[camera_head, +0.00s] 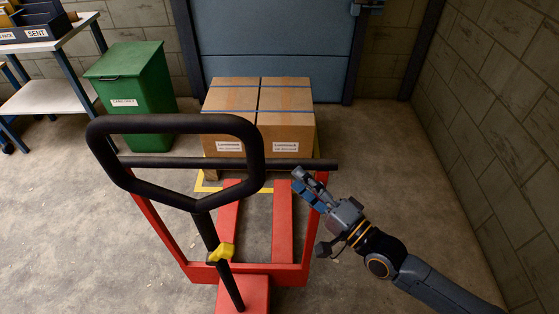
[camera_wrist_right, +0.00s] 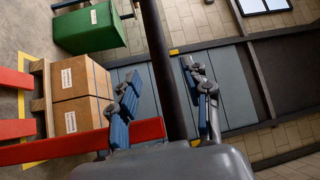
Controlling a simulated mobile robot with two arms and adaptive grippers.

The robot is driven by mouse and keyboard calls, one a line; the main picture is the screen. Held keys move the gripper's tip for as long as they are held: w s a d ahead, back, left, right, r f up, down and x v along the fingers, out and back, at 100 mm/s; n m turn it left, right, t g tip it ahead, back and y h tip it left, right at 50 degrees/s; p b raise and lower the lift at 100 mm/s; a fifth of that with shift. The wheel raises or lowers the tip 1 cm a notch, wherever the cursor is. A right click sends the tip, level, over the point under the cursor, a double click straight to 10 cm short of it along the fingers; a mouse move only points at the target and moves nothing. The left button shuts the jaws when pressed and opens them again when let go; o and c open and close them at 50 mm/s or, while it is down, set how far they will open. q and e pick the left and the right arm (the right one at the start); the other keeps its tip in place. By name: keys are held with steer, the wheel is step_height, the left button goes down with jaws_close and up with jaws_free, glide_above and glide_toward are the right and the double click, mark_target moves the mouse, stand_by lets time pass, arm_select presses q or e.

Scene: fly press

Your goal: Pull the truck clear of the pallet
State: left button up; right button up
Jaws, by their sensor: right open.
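The red pallet truck (camera_head: 290,273) stands mid-floor with a black loop handle (camera_head: 180,124) and a black crossbar (camera_head: 290,163) on its red frame. Its two red forks (camera_head: 283,225) point at the wooden pallet (camera_wrist_right: 38,98); how far they reach under it is hidden. The pallet carries brown cartons (camera_head: 233,97) bound with blue straps. My right gripper (camera_head: 308,188) is at the right end of the crossbar. In the right wrist view its open fingers lie on either side of the black bar (camera_wrist_right: 166,70); I cannot tell whether they touch it. My left gripper is out of view.
A green bin (camera_head: 130,95) stands left of the cartons. A shelf trolley (camera_head: 50,98) is at the far left. A blue door (camera_head: 285,40) is behind the pallet and a block wall (camera_head: 490,130) runs along the right. Floor is clear at left and between truck and wall.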

mark_target(279, 164)
steer(key=p+x, duration=0.1)
steer(key=x, duration=0.6)
steer(key=shift+w+a, duration=0.15)
steer(key=shift+w, duration=0.05)
jaws_close()
